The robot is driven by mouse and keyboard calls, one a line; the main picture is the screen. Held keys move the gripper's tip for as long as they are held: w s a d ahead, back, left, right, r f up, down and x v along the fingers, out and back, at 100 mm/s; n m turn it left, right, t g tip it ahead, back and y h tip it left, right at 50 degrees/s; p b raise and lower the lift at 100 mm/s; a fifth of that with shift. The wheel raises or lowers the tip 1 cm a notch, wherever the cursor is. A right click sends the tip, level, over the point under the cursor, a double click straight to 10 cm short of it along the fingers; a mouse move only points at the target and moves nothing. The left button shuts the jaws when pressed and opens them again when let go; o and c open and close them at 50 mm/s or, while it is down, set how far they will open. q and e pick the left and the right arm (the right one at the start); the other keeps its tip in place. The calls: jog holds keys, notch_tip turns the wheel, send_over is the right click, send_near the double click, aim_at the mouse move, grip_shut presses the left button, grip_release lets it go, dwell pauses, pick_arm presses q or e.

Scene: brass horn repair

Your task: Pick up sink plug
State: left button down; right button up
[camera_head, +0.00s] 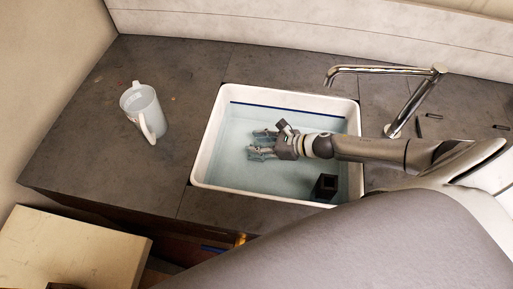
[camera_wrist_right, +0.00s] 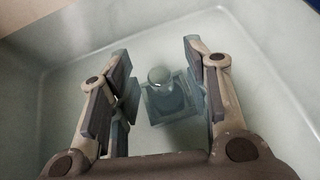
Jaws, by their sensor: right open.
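The sink plug (camera_wrist_right: 168,93), a square base with a round knob on top, sits in the sink and looks bluish under the water. In the right wrist view it lies between and beyond the two fingers of my right gripper (camera_wrist_right: 155,85), which are spread apart on either side of it. In the head view my right gripper (camera_head: 258,144) is open, reaching from the right into the white sink (camera_head: 207,150). I cannot make out the plug clearly there, close to the fingers. My left gripper does not show.
The sink holds pale blue water, with a dark block (camera_head: 325,186) near its front right corner. A chrome faucet (camera_head: 385,70) arches over the back right. A white jug (camera_head: 143,110) stands on the dark counter (camera_head: 90,150) at left. Small dark pieces lie at far right.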

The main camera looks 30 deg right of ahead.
jog(key=shift+w+a+f, duration=0.25)
jog(key=shift+w+a, duration=0.05)
grip_shut()
jog(key=shift+r, duration=0.1)
